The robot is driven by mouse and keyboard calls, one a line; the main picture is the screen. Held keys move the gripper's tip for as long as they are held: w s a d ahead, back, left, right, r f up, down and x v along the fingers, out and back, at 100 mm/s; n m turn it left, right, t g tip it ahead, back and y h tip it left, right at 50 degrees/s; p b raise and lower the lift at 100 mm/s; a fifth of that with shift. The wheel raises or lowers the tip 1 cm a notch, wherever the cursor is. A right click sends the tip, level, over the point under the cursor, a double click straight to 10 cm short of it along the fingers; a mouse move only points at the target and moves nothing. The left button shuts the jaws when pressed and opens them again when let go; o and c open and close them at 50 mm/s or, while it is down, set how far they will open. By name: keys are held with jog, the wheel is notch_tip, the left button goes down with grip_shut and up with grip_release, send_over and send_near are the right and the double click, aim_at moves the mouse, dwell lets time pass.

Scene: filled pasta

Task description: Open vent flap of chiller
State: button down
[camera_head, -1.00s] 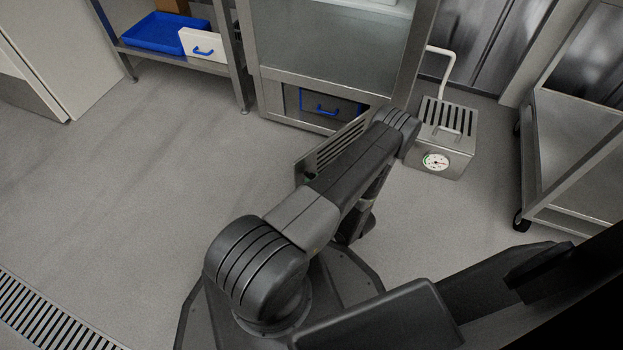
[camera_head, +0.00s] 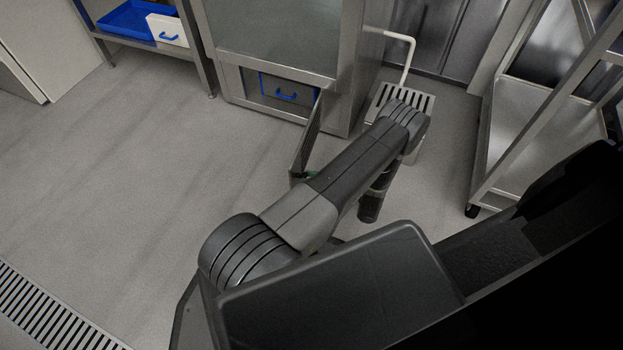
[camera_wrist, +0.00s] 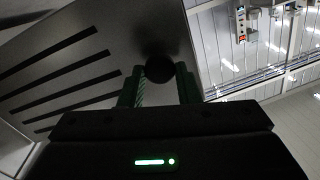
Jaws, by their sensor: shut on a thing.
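The chiller (camera_head: 335,60) is a steel cabinet with a glass front at the top centre of the head view. Its slotted vent flap (camera_head: 306,145) stands swung out from the low front opening, seen nearly edge-on. In the wrist view the slotted flap (camera_wrist: 60,60) fills the left side. A dark round knob (camera_wrist: 158,66) sits at its edge between the green fingers of my gripper (camera_wrist: 160,85), which is shut on it. In the head view my arm hides most of the gripper; only a bit of green shows beside the flap.
A slotted steel box (camera_head: 400,97) with a white pipe stands right of the chiller. A wheeled steel rack (camera_head: 478,190) is at the right. The floor (camera_head: 150,190) on the left is clear.

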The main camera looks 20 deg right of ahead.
jog(key=shift+s+d, duration=0.1)
jog(key=shift+d, duration=0.05)
jog(key=c, duration=1.1)
grip_release()
jog(key=shift+o, duration=0.2)
jog(key=shift+d, duration=0.1)
jog(key=p+v, duration=0.2)
jog(key=v, duration=1.1)
jog(key=shift+s+d, duration=0.2)
jog(key=shift+d, duration=0.05)
